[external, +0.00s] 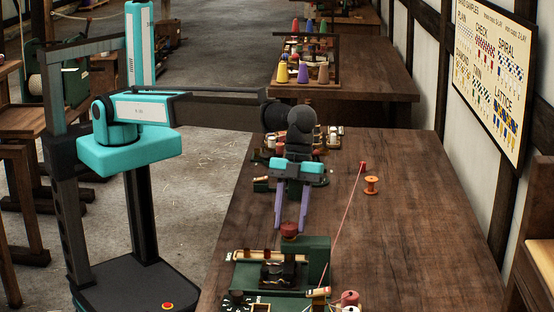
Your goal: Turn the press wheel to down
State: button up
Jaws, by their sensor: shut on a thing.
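The press (318,258) is a green device on the near part of the wooden table. A dark red press wheel (289,230) sits on top of it. My gripper (291,226) hangs from above, with its two purple fingers pointing down. The fingertips are at either side of the wheel, and the gripper is shut on it. The wheel's turned position is too small to read.
A red cord runs from a peg (362,167) down to the press's right side. An orange spool (371,185) stands nearby, and more spools (349,297) lie at the near edge. Small items stand behind my gripper. The table's right side (430,230) is clear.

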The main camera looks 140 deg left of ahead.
jog(key=shift+w+m+g, duration=0.1)
jog(key=shift+m+g, duration=0.3)
jog(key=shift+m, duration=0.8)
jog(key=o, duration=1.1)
jog(key=shift+c, duration=0.2)
jog(key=shift+r, duration=0.15)
jog(key=p+v, duration=0.7)
jog(key=v, duration=0.6)
jog(key=shift+a+r+p, duration=0.2)
jog(key=shift+a+p, duration=0.15)
jog(key=shift+p, duration=0.05)
